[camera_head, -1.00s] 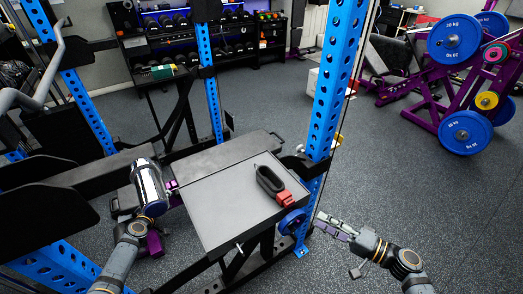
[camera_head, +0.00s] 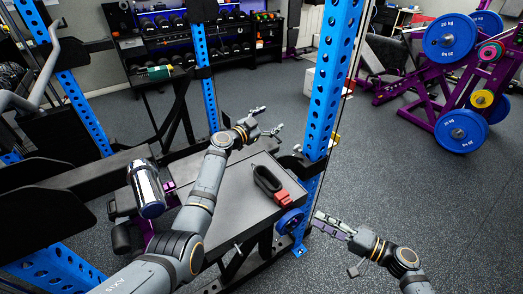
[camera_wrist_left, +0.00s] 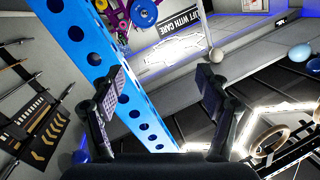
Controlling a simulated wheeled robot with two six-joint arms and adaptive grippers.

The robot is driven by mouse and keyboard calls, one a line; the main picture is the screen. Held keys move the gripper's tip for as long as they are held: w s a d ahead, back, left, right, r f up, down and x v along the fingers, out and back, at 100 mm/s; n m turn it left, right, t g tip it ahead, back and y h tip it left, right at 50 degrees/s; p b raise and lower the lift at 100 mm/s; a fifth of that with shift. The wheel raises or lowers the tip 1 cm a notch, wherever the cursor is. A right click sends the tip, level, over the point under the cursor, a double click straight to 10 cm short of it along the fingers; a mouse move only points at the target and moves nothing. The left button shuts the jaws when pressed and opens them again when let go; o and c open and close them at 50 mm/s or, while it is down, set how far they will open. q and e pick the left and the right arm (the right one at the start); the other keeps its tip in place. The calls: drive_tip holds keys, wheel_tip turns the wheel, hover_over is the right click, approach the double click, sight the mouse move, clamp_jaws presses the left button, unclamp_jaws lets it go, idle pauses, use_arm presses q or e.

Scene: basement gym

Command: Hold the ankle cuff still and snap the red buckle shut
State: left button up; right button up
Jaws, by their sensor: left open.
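The black ankle cuff (camera_head: 267,181) lies as a loop on the grey tabletop (camera_head: 240,205), near its right side in the head view. The red buckle (camera_head: 284,198) is at the cuff's near right end; I cannot tell whether it is snapped. My left gripper (camera_head: 270,120) is open and empty, raised beyond the cuff over the table's far side. In the left wrist view its two fingers (camera_wrist_left: 163,85) are spread with nothing between them. My right gripper (camera_head: 318,220) is right of the table, apart from the cuff; its opening is unclear.
A blue perforated upright (camera_head: 324,100) stands just behind the table's right corner. A shiny metal cylinder (camera_head: 148,190) is at the table's left, beside my left arm. Dumbbell racks (camera_head: 200,40) stand at the back. Open floor (camera_head: 410,190) lies to the right.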

use_arm(q)
drive_tip(key=s+d+r+m+g+h, duration=0.1)
drive_tip(key=s+d+m+g, duration=0.25)
drive_tip(key=d+m, duration=0.7)
drive_tip(key=m+g+y, duration=0.6)
drive_tip(key=g+y, duration=0.4)
drive_tip(key=y, duration=0.2)
hover_over(261, 171)
wheel_tip(261, 171, down, 4)
drive_tip(key=shift+r+n, duration=0.2)
drive_tip(key=shift+n, duration=0.05)
wheel_tip(261, 171, down, 11)
drive_tip(key=shift+w+r, duration=0.1)
drive_tip(key=shift+r, duration=0.1)
drive_tip(key=shift+c, duration=0.5)
